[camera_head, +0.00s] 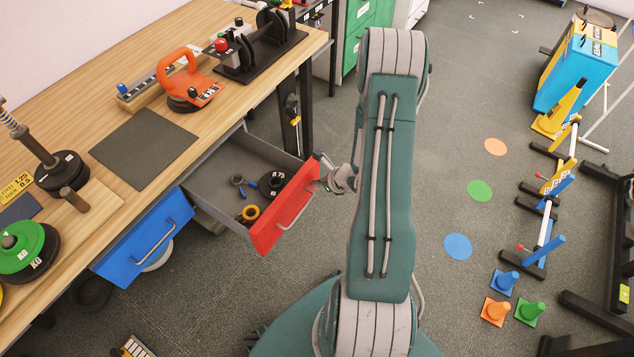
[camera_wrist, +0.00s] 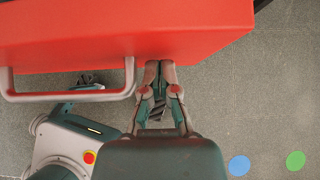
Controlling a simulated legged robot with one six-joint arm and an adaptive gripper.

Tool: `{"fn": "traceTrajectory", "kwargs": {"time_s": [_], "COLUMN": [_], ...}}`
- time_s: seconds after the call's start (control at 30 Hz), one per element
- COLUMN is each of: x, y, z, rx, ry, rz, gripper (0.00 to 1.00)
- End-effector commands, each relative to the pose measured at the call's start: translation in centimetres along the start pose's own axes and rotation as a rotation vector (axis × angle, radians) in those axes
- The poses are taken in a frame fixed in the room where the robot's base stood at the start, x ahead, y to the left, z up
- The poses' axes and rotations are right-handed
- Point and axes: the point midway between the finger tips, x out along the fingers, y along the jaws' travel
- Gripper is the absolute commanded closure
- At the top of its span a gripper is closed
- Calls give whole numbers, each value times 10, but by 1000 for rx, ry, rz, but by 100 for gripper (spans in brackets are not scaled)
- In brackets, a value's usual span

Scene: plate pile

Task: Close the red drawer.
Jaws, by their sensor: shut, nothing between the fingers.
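The red drawer (camera_head: 285,208) under the wooden bench is pulled well out, with its grey tray showing. Its grey handle (camera_head: 298,210) is on the red front. My gripper (camera_head: 322,184) is at the far end of the red front, to the right of the handle and partly hidden by my arm. In the wrist view my gripper (camera_wrist: 159,66) is shut and empty, its tips at the red front (camera_wrist: 190,30) beside the handle (camera_wrist: 70,96). I cannot tell whether they touch.
A closed blue drawer (camera_head: 146,236) is left of the red one. The bench top (camera_head: 225,105) carries weights and an orange-handled tool. A dark bench leg (camera_head: 305,110) stands behind the drawer. Cones (camera_head: 496,310) and floor dots (camera_head: 457,246) lie right; the floor between is clear.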

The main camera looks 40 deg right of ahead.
Motion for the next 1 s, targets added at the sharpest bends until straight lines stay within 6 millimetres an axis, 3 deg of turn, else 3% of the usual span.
{"fn": "traceTrajectory", "kwargs": {"time_s": [0.27,0.47,1.0], "x": [1,15,107], "y": [0,1,1], "z": [1,15,108], "rx": [-1,-6,-6], "ry": [0,0,-3], "rz": [1,3,2], "gripper": [100,100,100]}}
